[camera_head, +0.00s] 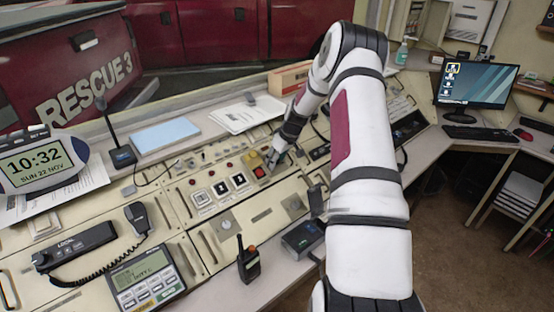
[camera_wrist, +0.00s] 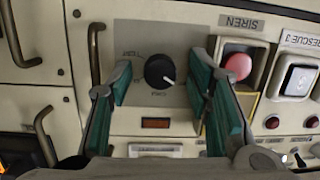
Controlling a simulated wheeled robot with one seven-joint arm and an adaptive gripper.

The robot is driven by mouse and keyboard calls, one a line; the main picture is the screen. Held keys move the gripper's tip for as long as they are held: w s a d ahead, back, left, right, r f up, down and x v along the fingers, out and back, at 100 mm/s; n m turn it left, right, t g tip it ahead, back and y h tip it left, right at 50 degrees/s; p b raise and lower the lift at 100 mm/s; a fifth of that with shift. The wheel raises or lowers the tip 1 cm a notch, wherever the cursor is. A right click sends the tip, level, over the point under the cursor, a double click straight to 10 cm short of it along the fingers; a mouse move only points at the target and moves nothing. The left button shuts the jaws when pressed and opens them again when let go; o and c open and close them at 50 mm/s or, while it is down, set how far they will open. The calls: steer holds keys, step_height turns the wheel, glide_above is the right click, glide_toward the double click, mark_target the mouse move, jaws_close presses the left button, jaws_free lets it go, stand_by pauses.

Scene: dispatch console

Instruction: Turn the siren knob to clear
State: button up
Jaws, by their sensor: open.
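The siren knob (camera_wrist: 160,70) is a round black knob on a grey plate (camera_wrist: 132,38) in the wrist view. Its white mark points to the lower right of that picture. My gripper (camera_wrist: 161,75) is open, with one green-padded finger on each side of the knob in the picture. Neither finger visibly touches it; I cannot tell how far above the panel they are. In the head view my gripper (camera_head: 275,158) is low over the console, and the knob is hidden there.
A red button (camera_wrist: 237,66) labelled SIREN sits right of the knob in the wrist view, close to the right finger. A lit square switch (camera_wrist: 299,80) is further right. Metal handles (camera_wrist: 95,52) rise at left. A radio handset (camera_head: 248,264) stands at the console's front.

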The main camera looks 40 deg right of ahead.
jaws_close()
steer(key=shift+m, duration=0.3)
steer(key=m+b, duration=0.1)
steer(key=m, duration=0.2)
steer(key=shift+d+t+y, duration=0.1)
steer(key=shift+t+y, duration=0.2)
steer(key=shift+y, duration=0.1)
steer(key=m, duration=0.2)
steer(key=m+b, duration=0.1)
steer(key=m, duration=0.2)
steer(key=shift+s+f+m+t+y, duration=0.1)
steer(key=shift+m+t+y, duration=0.2)
steer(key=m, duration=0.3)
steer(key=shift+s+m+t, duration=0.1)
steer(key=shift+m+t, duration=0.2)
steer(key=m, duration=0.3)
steer(key=shift+m+t, duration=0.3)
steer(key=shift+t, duration=0.1)
steer(key=m+t, duration=0.1)
steer(key=m, duration=0.6)
steer(key=shift+s+f, duration=0.1)
